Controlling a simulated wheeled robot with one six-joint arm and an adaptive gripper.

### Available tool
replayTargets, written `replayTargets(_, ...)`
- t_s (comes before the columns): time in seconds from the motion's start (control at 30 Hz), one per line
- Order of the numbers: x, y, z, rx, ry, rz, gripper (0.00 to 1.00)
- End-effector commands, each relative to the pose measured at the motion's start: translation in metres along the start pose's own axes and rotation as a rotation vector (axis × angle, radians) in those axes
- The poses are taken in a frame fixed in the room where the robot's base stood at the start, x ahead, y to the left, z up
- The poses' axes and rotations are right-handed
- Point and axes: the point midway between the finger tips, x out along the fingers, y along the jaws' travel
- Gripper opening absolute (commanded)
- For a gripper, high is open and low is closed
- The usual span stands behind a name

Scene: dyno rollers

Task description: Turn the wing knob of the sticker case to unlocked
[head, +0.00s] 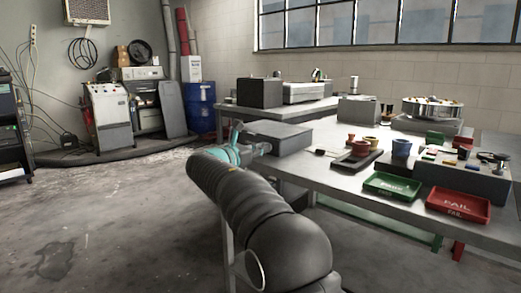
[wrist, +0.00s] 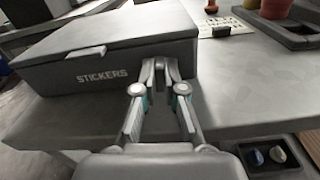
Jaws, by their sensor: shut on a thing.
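The sticker case (wrist: 70,75) is a grey box with a closed lid and the word STICKERS on its front. It fills the upper left of the wrist view and also shows in the head view (head: 280,132) at the table's left end. My gripper (wrist: 160,72) has its fingertips together at the right part of the case front, shut on the wing knob. The fingers cover the knob, so its angle cannot be told. A small pale tab (wrist: 86,52) sits at the front lid edge. My gripper (head: 262,148) is small and partly hidden in the head view.
The grey table (head: 325,178) carries a dark tray with coloured cups (head: 361,148), a green PASS tray (head: 392,187) and a red FAIL tray (head: 458,206) to the right. Two round knobs (wrist: 267,156) show below the table edge. Open floor lies to the left.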

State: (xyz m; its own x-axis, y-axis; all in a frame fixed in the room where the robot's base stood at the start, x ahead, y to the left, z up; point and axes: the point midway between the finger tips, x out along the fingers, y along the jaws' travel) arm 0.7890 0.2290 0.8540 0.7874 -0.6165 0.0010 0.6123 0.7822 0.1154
Motion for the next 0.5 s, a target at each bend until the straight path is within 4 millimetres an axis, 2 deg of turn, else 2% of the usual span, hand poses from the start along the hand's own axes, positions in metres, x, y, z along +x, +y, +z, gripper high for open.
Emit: replayTargets(0.5,0.0021,-0.0019,-0.0022,0.459,-0.002,0.002,0.00)
